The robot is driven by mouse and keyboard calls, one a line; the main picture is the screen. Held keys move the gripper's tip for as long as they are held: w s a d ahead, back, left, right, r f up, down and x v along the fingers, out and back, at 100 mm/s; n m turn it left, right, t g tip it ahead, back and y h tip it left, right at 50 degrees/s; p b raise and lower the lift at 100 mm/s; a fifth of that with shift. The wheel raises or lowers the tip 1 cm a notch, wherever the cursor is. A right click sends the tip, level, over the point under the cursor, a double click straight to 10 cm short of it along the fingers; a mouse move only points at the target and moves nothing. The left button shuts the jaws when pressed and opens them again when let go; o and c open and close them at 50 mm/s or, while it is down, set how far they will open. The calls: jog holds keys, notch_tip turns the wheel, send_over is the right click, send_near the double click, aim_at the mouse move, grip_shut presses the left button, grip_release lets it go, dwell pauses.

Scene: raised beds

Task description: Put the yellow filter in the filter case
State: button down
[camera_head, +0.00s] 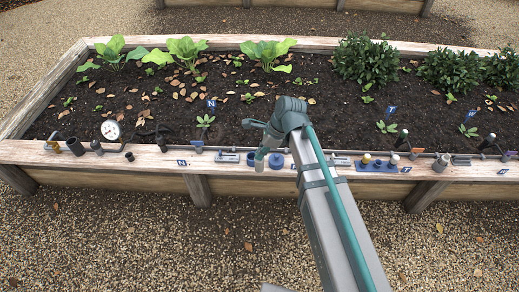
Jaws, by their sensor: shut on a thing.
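My gripper (260,158) is at the bed's front ledge, left of my arm's wrist, pointing down. It is shut on a small pale part (259,167), mostly hidden by the fingers; its colour is too unclear to tell if it is the yellow filter. A blue round holder (276,161) stands just right of it. A blue tray (378,168) farther right carries a small yellow-topped piece (366,158) and a pale-topped piece (395,159). I cannot tell for sure which item is the filter case.
The wooden ledge (60,152) carries a pressure gauge (110,130), a dark cup (75,146), a grey flat fitting (228,157) and a grey cylinder (441,163). Leafy plants (185,50) and bushes (365,60) grow in the soil behind.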

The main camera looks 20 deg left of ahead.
jog(key=shift+r+p, duration=1.6)
jog(key=shift+p, duration=0.15)
